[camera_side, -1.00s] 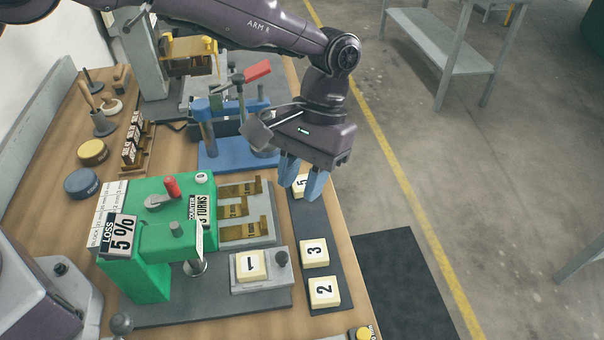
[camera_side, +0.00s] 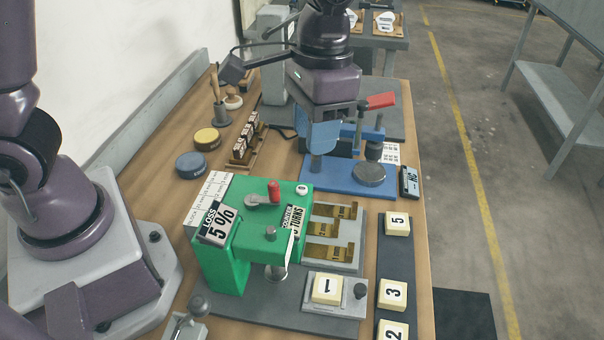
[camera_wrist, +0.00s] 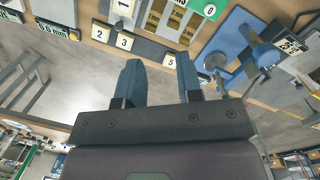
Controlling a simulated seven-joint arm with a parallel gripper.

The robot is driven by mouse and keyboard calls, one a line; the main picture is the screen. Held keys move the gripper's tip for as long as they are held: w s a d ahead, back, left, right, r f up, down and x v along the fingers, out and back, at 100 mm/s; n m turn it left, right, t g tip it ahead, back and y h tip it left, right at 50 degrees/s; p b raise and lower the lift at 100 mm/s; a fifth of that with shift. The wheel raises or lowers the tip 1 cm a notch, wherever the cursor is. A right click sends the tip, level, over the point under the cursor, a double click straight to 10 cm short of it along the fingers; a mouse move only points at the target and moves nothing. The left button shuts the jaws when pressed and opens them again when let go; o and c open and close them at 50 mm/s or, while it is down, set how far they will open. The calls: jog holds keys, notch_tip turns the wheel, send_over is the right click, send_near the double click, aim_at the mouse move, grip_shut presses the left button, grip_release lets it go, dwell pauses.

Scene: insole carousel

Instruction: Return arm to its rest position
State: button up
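My gripper (camera_side: 320,148) hangs in the air in the side view, fingers down, in front of the blue fixture from this camera. In the wrist view my gripper (camera_wrist: 159,62) has its two blue fingers apart with nothing between them, so it is open and empty.
A green machine (camera_side: 262,238) stands on the bench. Cream blocks 5 (camera_side: 397,224), 3 (camera_side: 392,293) and 2 lie on a dark strip; block 1 (camera_side: 326,289) sits on a grey plate. The blue fixture (camera_side: 335,180) with a red lever stands behind. The aisle at right is open floor.

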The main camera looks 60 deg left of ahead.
jog(key=s+a+r+n+t, duration=0.1)
jog(key=s+a+r+t, duration=0.2)
jog(key=s+a, duration=0.3)
jog(key=s+a+r+n+t, duration=0.1)
jog(key=s+a+r+t, duration=0.2)
jog(key=s+a+r, duration=0.3)
jog(key=shift+s+a+r+t, duration=0.3)
jog(key=shift+s+a, duration=0.3)
jog(key=shift+a, duration=0.15)
